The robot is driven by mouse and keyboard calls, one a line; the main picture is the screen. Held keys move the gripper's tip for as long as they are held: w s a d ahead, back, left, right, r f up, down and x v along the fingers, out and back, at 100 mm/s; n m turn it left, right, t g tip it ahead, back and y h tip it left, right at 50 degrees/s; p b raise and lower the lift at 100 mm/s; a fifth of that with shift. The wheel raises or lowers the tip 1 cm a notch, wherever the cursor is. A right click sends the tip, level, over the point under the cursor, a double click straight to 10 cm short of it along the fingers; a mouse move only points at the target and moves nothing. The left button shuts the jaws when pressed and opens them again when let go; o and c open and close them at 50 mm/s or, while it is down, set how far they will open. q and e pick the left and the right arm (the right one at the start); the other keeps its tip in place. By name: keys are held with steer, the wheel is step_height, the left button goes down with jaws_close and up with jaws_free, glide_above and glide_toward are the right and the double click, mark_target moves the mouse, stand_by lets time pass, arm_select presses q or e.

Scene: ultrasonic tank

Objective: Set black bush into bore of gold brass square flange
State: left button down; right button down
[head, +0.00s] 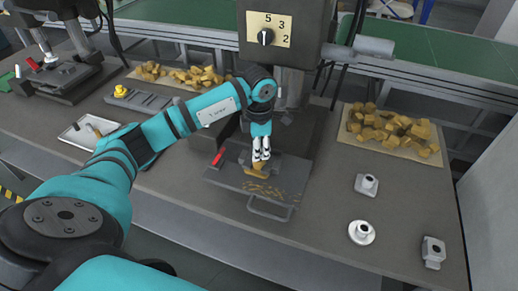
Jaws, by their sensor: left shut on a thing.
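My left gripper (261,158) is pointing down over the machine's dark work plate (228,173). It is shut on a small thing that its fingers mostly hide. A gold piece (259,170), which looks like the brass square flange, shows right at and below the fingertips. Its bore cannot be made out. I cannot make out the black bush; it may be hidden between the fingers. My right gripper is not in view.
Gold chips and a front handle (268,212) are on the work plate. To the right lie a silver square flange (367,187), a round flange (361,233) and a grey block (433,252). A mat with gold pieces (392,131) is behind them. The press column stands behind my gripper.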

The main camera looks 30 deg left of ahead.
arm_select(q)
steer(key=shift+f, duration=0.15)
stand_by(0.3)
steer(key=shift+f+b, duration=0.2)
steer(key=shift+b, duration=0.3)
stand_by(0.6)
steer(key=c, duration=1.1)
jaws_free()
steer(key=shift+o, duration=0.3)
steer(key=o, duration=0.4)
steer(key=shift+r, duration=0.15)
